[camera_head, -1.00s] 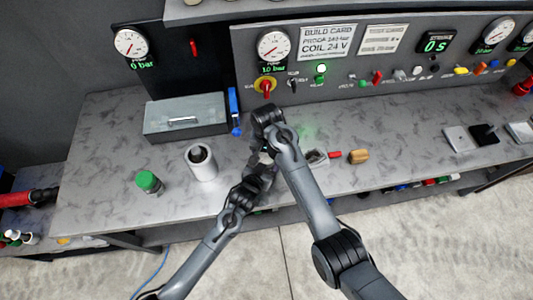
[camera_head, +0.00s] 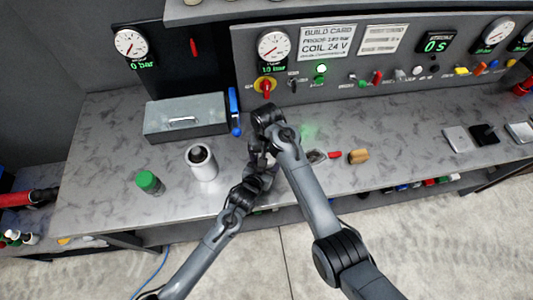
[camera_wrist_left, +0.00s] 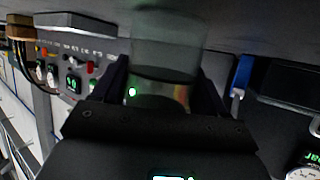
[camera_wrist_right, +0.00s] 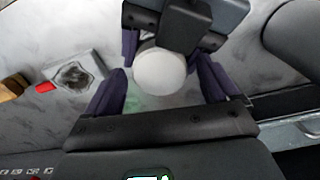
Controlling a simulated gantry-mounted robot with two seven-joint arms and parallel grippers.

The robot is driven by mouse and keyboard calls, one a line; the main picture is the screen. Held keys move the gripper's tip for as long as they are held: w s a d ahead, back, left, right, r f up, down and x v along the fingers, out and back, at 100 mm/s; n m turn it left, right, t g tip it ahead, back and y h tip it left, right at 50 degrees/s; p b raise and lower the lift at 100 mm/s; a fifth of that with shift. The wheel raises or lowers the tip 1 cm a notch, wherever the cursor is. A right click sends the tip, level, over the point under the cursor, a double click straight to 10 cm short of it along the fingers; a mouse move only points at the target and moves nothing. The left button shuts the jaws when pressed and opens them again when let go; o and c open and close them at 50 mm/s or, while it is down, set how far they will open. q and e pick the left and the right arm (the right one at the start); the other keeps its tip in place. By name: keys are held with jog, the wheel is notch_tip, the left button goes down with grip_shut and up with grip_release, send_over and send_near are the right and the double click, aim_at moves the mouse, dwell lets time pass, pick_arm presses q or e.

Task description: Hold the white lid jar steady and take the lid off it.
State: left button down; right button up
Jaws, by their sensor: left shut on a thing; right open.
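The white lid jar shows in the right wrist view as a round white lid (camera_wrist_right: 160,72) with a bit of pale green glass beside it. In the left wrist view its clear greenish glass body (camera_wrist_left: 165,62) is between the fingers of my left gripper (camera_wrist_left: 160,84), which is shut on it. In the head view my left gripper (camera_head: 257,170) is at the bench's front middle and mostly hides the jar. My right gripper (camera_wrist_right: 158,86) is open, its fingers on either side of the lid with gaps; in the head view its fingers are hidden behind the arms.
A green-capped jar (camera_head: 149,182) and a white cylinder with a dark centre (camera_head: 201,163) stand left of the grippers. A grey box (camera_head: 186,118) and a blue-handled item (camera_head: 234,110) are behind. A tan block (camera_head: 358,156) lies to the right. The control panel (camera_head: 385,70) bounds the back.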

jog(key=shift+r, duration=2.25)
pick_arm(q)
grip_release()
jog(key=v, duration=1.1)
jog(key=shift+w+p, duration=0.1)
jog(key=shift+p, duration=0.3)
pick_arm(e)
jog(key=shift+r, duration=0.35)
